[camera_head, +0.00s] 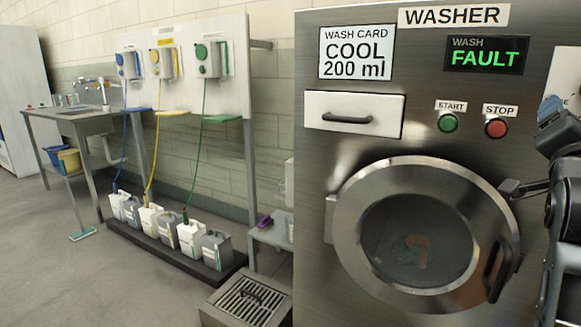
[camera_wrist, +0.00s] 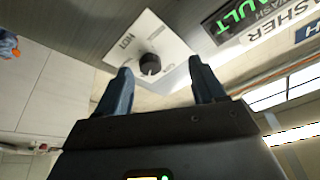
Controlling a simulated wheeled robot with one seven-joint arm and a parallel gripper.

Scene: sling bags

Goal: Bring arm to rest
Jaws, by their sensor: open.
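My gripper (camera_wrist: 160,66) shows in the wrist view with its two blue fingers spread apart and nothing between them. Beyond the fingertips is a white plate (camera_wrist: 128,38) with a black knob (camera_wrist: 150,65); I cannot tell the exact gap. In the head view my gripper (camera_head: 551,112) is at the right edge, in front of the washer (camera_head: 312,150), and partly cut off. The arm is bent beside the washer's round door (camera_head: 345,225), and a dark part of it appears close to the door's rim.
The washer's display (camera_head: 486,57) reads "WASH FAULT". Its drawer (camera_head: 354,112) and door look shut, with something orange and green behind the glass. Start (camera_head: 448,122) and stop (camera_head: 496,128) buttons sit above. Several jugs (camera_head: 190,238) stand at left; the floor at far left is clear.

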